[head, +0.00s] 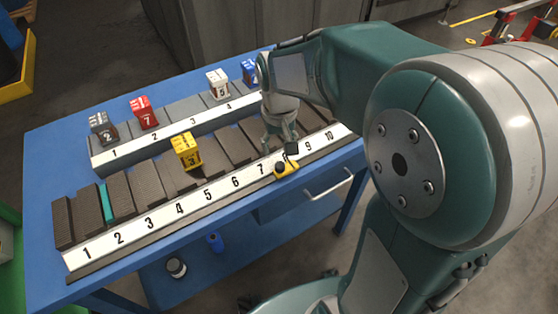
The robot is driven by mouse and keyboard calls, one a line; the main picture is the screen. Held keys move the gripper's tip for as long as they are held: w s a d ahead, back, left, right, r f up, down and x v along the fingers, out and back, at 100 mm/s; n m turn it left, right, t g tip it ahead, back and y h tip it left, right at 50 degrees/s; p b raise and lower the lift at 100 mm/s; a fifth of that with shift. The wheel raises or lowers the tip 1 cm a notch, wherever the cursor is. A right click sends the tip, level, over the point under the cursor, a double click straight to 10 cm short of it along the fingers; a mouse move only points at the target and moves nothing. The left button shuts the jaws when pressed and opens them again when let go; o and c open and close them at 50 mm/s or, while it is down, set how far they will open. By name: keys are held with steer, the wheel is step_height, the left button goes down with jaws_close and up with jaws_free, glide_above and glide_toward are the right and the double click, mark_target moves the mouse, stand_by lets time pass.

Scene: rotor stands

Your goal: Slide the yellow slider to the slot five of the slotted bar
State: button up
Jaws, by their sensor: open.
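The slotted bar (180,196) lies along the front of the blue table, with a white strip numbered 1 to 10 rising to the right. The yellow slider (286,169), a small yellow piece with a dark part, sits on the strip and partly covers it around number 8, right of 7. My gripper (280,148) is open and points down just above and behind the slider. Its fingertips are small here, and I cannot tell whether they touch the slider. Number 5 (208,195) is uncovered, left of the slider.
A yellow cube (187,151) marked 3 stands on the bar's dark plates. A teal divider (106,203) stands near 2. Behind, a second numbered rack (130,155) holds grey, red, white and blue cubes. The strip from 1 to 7 looks clear. My arm covers the right side.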

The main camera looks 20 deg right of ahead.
mark_target(280, 165)
step_height(280, 165, down, 7)
steer(key=shift+r, duration=0.15)
jaws_close()
